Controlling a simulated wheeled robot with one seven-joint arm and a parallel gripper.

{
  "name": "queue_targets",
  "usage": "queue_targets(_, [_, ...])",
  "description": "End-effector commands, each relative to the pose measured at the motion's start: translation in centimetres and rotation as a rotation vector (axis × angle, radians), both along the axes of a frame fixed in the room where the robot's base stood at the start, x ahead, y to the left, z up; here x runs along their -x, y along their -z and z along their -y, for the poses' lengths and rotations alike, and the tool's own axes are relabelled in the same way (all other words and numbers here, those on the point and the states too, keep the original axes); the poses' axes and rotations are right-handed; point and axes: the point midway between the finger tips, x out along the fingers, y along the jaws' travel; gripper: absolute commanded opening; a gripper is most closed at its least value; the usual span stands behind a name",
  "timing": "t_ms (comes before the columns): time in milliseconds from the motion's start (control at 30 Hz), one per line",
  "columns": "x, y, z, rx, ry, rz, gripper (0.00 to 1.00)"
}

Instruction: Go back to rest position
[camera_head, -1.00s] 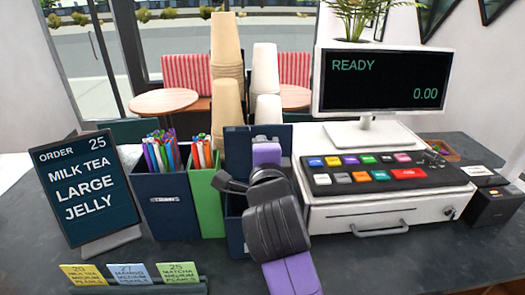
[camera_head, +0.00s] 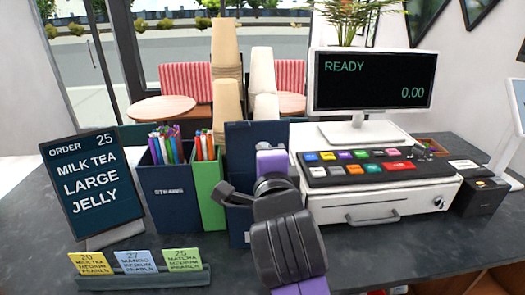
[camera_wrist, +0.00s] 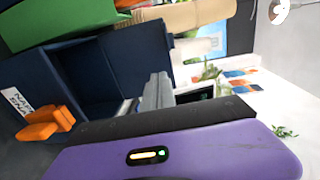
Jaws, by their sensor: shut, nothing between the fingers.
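My arm, black and purple, rises from the bottom middle of the head view, and my gripper (camera_head: 240,192) is at its far end, beside the dark blue holder (camera_head: 257,140) and left of the cash register.
An order sign (camera_head: 92,187) reads milk tea, large, jelly. Straw boxes (camera_head: 168,200), a green box (camera_head: 207,185) and cup stacks (camera_head: 227,60) stand close left of my arm. The register (camera_head: 375,190) is close on the right. Order cards (camera_head: 137,262) stand at front left.

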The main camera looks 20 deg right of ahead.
Motion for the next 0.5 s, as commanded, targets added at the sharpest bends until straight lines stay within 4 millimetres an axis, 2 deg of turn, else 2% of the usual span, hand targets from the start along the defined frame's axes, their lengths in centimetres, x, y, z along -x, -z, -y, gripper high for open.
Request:
queue_targets(300, [4.4,-0.5,-1.5,-0.001,-0.001,0.001,0.00])
queue_targets(500, [5.3,-0.7,-1.8,-0.001,-0.001,-0.001,0.00])
